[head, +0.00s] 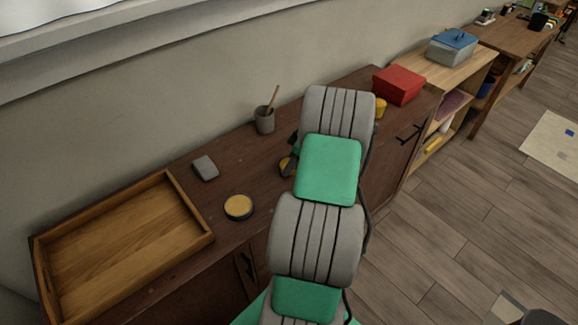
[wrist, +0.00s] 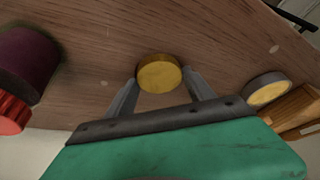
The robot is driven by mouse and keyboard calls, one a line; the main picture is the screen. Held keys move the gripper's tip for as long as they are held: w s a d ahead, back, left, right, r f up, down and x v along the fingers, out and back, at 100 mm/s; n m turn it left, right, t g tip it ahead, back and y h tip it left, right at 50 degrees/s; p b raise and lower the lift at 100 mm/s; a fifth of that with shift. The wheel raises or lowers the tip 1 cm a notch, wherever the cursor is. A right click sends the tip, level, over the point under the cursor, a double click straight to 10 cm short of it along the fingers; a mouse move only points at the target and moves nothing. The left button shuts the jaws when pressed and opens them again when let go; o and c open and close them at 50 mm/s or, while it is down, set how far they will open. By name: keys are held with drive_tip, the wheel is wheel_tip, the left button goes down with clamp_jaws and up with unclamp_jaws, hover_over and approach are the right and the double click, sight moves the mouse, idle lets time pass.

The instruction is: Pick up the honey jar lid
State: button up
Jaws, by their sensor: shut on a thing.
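The honey jar lid (wrist: 158,72), a small round gold-yellow disc, is between the fingertips of my gripper (wrist: 161,80) in the wrist view. My gripper is shut on it, one finger on each side. In the head view, a small part of the yellow lid (head: 284,163) shows beside my gripper's dark fingers, and my arm hides the rest. The lid is at or close above the brown cabinet top (head: 232,168); I cannot tell whether it touches the wood.
A dark-rimmed yellow-topped tin (head: 239,207) lies left of my gripper, near a grey block (head: 205,168) and wooden tray (head: 207,240). A cup with a stick (head: 265,120) stands behind. A red box (head: 399,85) is right. A dark purple cylinder (wrist: 28,58) shows in the wrist view.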

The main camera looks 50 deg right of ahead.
drive_tip(key=c, duration=0.7)
drive_tip(key=shift+c, duration=0.2)
